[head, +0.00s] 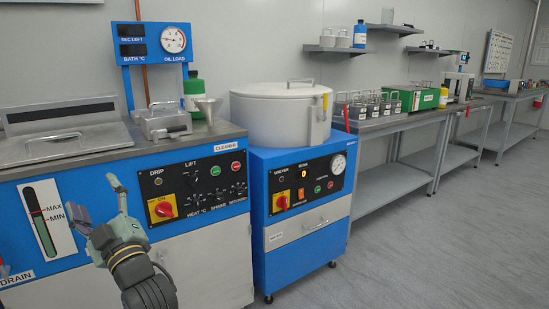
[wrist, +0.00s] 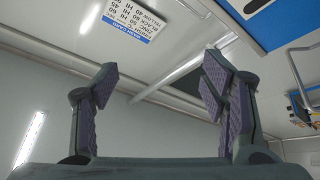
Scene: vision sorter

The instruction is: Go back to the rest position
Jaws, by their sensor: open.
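My gripper (head: 100,203) shows at the lower left of the head view, in front of the blue cleaner cabinet (head: 70,190), with its fingers pointing up. It is open and nothing is between the fingers. In the wrist view my gripper (wrist: 158,88) has its two purple-padded fingers spread wide, with only wall and ceiling-like surfaces behind them. My forearm runs down out of the head view. I cannot tell how far the fingers are from the cabinet front.
The cleaner's control panel (head: 190,190) is just right of my gripper. A white lidded drum (head: 275,118) stands on a blue cabinet (head: 290,236). Farther right, a bench (head: 395,124) holds several metal baskets and a green box (head: 410,97). The grey floor (head: 430,250) at right is clear.

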